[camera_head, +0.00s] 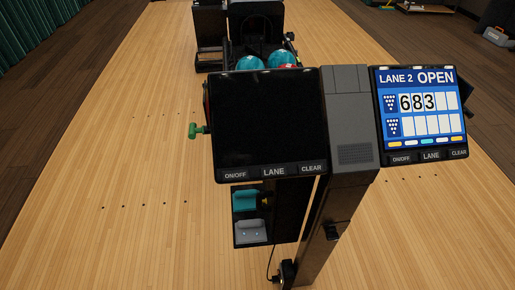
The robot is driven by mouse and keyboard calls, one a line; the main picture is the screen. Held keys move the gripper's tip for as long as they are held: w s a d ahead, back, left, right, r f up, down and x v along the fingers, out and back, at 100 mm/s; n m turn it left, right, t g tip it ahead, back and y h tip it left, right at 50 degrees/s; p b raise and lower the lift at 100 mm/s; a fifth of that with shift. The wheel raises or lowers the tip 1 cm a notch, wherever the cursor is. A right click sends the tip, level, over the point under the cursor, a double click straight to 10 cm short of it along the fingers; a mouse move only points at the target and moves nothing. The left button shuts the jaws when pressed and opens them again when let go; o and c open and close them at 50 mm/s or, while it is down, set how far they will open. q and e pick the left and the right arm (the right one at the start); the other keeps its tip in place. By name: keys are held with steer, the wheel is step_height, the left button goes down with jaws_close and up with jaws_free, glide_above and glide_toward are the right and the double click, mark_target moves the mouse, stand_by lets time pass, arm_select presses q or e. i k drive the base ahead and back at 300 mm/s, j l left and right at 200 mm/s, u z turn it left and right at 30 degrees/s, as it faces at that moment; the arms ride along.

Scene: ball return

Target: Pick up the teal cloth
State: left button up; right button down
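A teal item (246,199), which looks like the folded cloth, sits in the upper part of a dark rack (237,219) below the black screen. Its upper edge is close under the screen, and I cannot tell its full shape. A grey item (250,231) sits in the compartment just below it. Neither of my grippers shows in the head view, so I see nothing holding the teal item.
A black screen (268,120) and a lit score screen (419,105) flank a grey post (350,120) on a dark column (318,228). A green knob-like part (195,131) sticks out left. Teal balls (249,63) lie behind. Pale wooden floor (130,160) is open at left.

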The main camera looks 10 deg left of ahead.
mark_target(243, 201)
steer(key=z, duration=0.45)
steer(key=j+z, duration=0.4)
steer(key=i+j+z, duration=0.1)
steer(key=j+z, duration=0.15)
steer(key=z, duration=0.15)
steer(key=j+z, duration=0.6)
steer(key=z, duration=0.2)
steer(key=k+j, duration=0.15)
steer(key=j, duration=0.25)
steer(key=k+j+z, duration=0.15)
steer(key=j, duration=0.25)
steer(key=k+j, duration=0.15)
steer(key=j, duration=0.25)
steer(key=k+j+z, duration=0.15)
steer(key=j, duration=0.25)
steer(key=k+j, duration=0.2)
steer(key=j, duration=0.15)
steer(key=z, duration=0.05)
